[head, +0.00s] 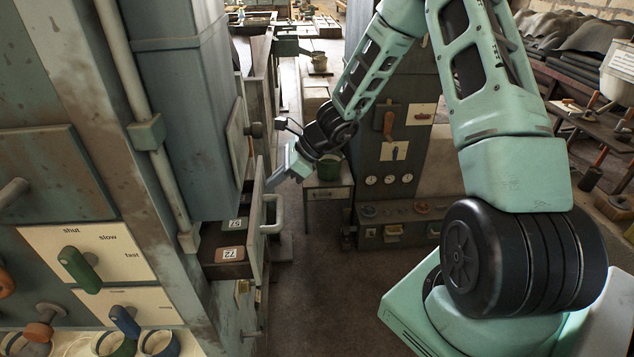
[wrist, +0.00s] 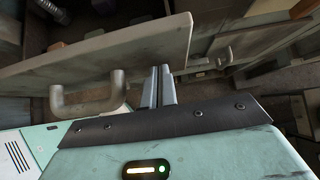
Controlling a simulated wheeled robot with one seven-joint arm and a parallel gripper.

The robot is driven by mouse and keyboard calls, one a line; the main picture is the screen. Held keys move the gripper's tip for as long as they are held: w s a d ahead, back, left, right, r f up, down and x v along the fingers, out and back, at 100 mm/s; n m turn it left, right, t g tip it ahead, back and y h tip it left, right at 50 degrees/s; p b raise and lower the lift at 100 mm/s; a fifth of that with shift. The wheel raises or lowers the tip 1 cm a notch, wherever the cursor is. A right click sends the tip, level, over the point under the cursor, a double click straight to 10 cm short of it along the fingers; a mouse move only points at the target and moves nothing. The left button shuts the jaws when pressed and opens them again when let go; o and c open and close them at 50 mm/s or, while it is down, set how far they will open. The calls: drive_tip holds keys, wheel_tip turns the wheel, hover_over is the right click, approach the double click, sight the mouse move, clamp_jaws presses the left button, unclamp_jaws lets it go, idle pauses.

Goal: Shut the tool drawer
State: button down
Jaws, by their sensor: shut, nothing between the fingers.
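The tool drawer (head: 259,222) stands open, pulled out of the cabinet on the left. It has a grey front with a pale bar handle (head: 279,214). In the wrist view the drawer front (wrist: 120,47) crosses the upper left, with the handle (wrist: 92,97) left of my fingers. My gripper (head: 272,181) is shut and empty, on the outer side of the drawer front near its far upper part. In the wrist view its fingertips (wrist: 158,70) point at the front, beside the handle. I cannot tell whether they touch it.
Inside the drawer lie numbered blocks, one brown (head: 231,253) and one green (head: 236,225). A panel with a green knob (head: 80,269) is at the near left. A small table with a green pot (head: 329,168) stands beyond my gripper. The floor (head: 310,285) right of the drawer is clear.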

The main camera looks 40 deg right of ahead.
drive_tip(key=w+a, duration=0.1)
drive_tip(key=a, duration=0.1)
drive_tip(key=w+a, duration=0.3)
drive_tip(key=a, duration=0.2)
drive_tip(key=shift+w+b, duration=0.4)
drive_tip(key=shift+w+a, duration=0.1)
drive_tip(key=shift+a, duration=0.15)
drive_tip(key=shift+a+r, duration=0.15)
